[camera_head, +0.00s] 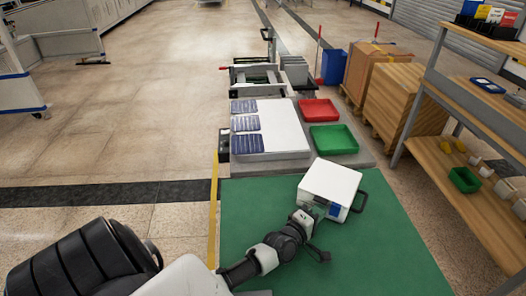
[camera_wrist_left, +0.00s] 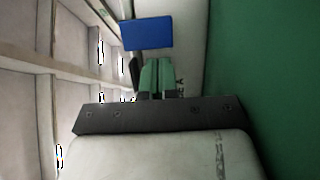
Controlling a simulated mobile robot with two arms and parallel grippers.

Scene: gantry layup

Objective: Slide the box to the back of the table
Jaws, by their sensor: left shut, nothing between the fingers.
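The box (camera_head: 330,180) is white, with a blue panel on its near side and a dark handle at its right. It stands on the green table top (camera_head: 380,255), near the far edge. My left gripper (camera_head: 320,211) is shut and empty, close against the near side of the box; I cannot tell if it touches. In the left wrist view, the shut green fingertips (camera_wrist_left: 157,74) point at the box's pale face, just beside the blue panel (camera_wrist_left: 147,33). My right gripper is not in view.
Beyond the table is a grey platform with a white slab (camera_head: 285,128) and red (camera_head: 318,109) and green (camera_head: 334,139) trays. A wooden shelf rack (camera_head: 465,185) stands to the right. The green surface right of my arm is clear.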

